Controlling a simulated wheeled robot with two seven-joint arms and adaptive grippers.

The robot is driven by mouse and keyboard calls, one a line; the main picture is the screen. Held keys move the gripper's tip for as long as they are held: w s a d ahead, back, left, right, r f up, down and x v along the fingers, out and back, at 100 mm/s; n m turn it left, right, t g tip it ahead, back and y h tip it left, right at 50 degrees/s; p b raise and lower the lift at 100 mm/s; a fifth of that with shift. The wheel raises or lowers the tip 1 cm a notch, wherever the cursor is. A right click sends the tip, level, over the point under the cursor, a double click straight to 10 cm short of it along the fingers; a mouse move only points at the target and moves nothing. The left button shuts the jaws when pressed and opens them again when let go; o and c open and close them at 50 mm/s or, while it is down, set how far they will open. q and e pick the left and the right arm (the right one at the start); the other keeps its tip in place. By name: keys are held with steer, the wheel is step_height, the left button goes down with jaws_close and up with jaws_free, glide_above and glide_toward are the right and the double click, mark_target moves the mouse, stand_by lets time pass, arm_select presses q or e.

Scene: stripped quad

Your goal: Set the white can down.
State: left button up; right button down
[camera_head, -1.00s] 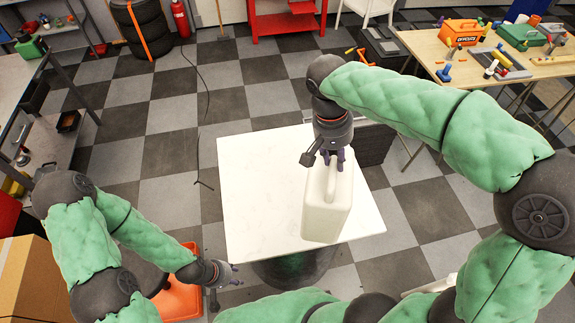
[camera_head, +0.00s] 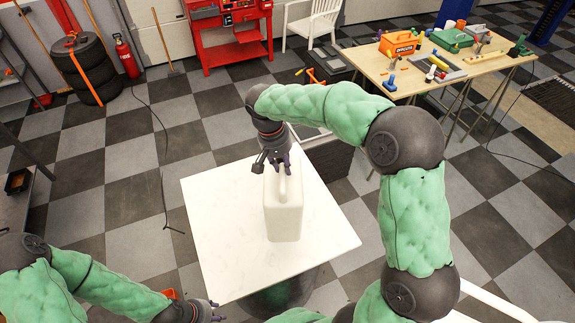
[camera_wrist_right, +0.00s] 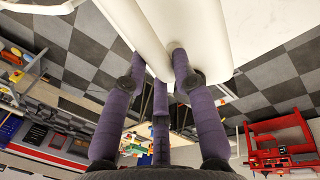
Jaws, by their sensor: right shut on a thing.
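The white can (camera_head: 284,212) is an upright jerrycan with a top handle, seen over the white table (camera_head: 215,225). Its base shows against the tabletop; I cannot tell whether it touches. My right gripper (camera_head: 277,162) is above the can, its fingers shut on the handle. The wrist view shows the purple fingers (camera_wrist_right: 165,75) up against the can's white body (camera_wrist_right: 225,30). My left gripper (camera_head: 214,311) is empty near the table's front corner, its fingertips apart.
The tabletop is bare around the can. A dark crate (camera_head: 326,160) stands behind the table's right side. A wooden workbench (camera_head: 440,72) with tools is at the back right. A red cart (camera_head: 228,38) and stacked tires (camera_head: 86,68) stand at the back.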

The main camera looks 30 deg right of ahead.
steer(key=shift+w+d+f+p, duration=0.15)
steer(key=shift+w+f+p, duration=0.05)
steer(key=shift+w+f, duration=0.75)
steer(key=shift+w+d+f+p, duration=0.15)
steer(key=shift+w+f, duration=0.65)
steer(key=shift+f, duration=1.8)
steer(key=c, duration=1)
jaws_free()
steer(key=shift+f, duration=0.15)
steer(key=shift+s+a, duration=0.1)
step_height(320, 180, up, 12)
steer(key=w+a, duration=0.1)
steer(key=a, duration=0.1)
steer(key=shift+b, duration=0.4)
